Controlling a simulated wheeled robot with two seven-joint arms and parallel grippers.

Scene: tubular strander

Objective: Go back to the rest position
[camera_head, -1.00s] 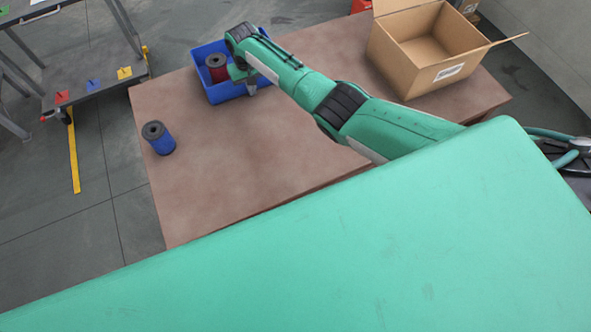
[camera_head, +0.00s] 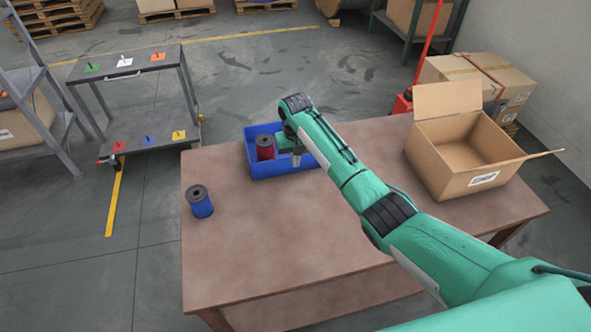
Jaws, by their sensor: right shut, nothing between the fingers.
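My right gripper (camera_head: 297,158) is shut and empty, at the blue bin (camera_head: 283,171) near the back of the brown table. My right arm reaches in from the lower right, over the table. A red spool (camera_head: 265,147) stands upright inside the left part of the bin, to the left of the gripper and apart from its fingertips. A blue spool (camera_head: 201,203) stands upright on the table's left side. My left gripper is not in view.
The brown table (camera_head: 270,240) is clear in its middle and front. An open cardboard box (camera_head: 465,165) stands at its right. A grey cart (camera_head: 150,140) with coloured markers stands on the floor at left. Stacked boxes (camera_head: 490,80) and a shelf are behind.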

